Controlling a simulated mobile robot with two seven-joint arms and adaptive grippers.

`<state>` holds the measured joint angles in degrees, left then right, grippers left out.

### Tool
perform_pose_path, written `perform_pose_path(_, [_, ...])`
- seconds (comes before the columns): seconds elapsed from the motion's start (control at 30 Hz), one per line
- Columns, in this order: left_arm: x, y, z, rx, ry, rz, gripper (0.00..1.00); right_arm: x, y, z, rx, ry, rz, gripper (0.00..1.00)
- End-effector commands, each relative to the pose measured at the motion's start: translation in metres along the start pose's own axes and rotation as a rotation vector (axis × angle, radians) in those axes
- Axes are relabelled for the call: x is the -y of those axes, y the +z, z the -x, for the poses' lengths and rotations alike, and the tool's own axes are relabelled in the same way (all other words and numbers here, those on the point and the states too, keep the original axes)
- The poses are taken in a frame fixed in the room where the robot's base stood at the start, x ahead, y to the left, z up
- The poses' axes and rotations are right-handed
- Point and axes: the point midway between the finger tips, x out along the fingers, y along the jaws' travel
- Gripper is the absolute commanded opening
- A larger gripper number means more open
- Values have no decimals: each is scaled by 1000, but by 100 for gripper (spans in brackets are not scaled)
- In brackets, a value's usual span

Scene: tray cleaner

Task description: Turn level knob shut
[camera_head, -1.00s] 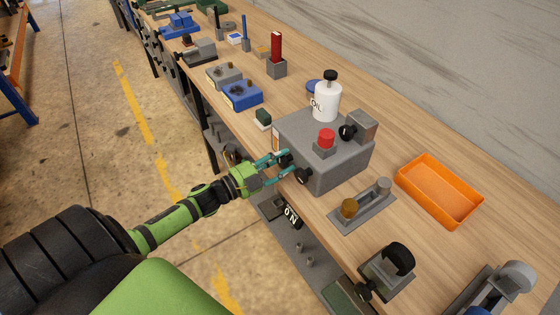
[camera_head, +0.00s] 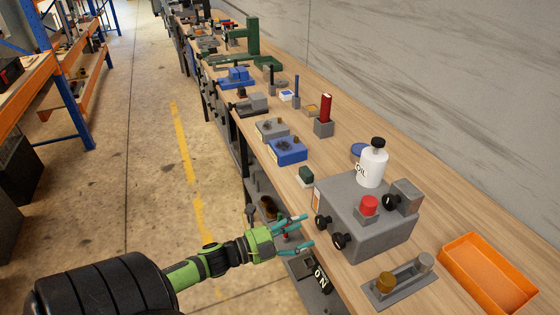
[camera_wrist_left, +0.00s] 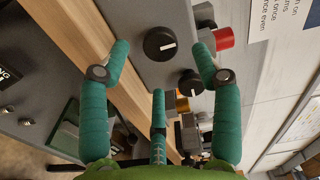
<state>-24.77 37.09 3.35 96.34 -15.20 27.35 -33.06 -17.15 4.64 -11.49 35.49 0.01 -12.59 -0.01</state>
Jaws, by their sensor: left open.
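The grey machine box (camera_head: 376,232) stands on the bench with two black knobs on its front face, a left one (camera_head: 323,222) and a right one (camera_head: 341,241). I cannot tell which is the level knob. My left gripper (camera_head: 307,231) is open and empty in front of them, its teal fingertips apart from the knobs. In the left wrist view, a large black knob (camera_wrist_left: 160,44) with a white pointer mark lies ahead between the spread fingers (camera_wrist_left: 162,58). A second black knob (camera_wrist_left: 191,83) shows near the right-hand finger. My right gripper is out of view.
On the box are a red button (camera_head: 369,205), a white oil bottle (camera_head: 372,166) and another black knob (camera_head: 390,202). An orange tray (camera_head: 487,272) and a grey fixture (camera_head: 398,284) are to the right. The floor aisle (camera_head: 150,200) is clear.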

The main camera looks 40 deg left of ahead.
Motion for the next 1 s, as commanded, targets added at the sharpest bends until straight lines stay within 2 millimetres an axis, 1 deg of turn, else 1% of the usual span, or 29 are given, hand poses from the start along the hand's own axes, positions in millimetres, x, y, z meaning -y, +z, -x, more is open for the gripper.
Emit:
perform_pose_path(0.03, [-1,-1,12,0,3,2,64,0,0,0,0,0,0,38])
perform_pose_path(0.2, [0,0,42,0,1,1,64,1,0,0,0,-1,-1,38])
perform_pose_path(0.3, [0,0,54,-1,0,0,64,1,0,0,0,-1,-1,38])
perform_pose_path(0.4, [0,0,61,-1,0,0,64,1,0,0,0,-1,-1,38])
perform_pose_path(0.53, [1,0,63,-2,-2,-1,64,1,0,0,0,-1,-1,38])
perform_pose_path(1.0, [1,0,63,-1,-2,0,64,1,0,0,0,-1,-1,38])
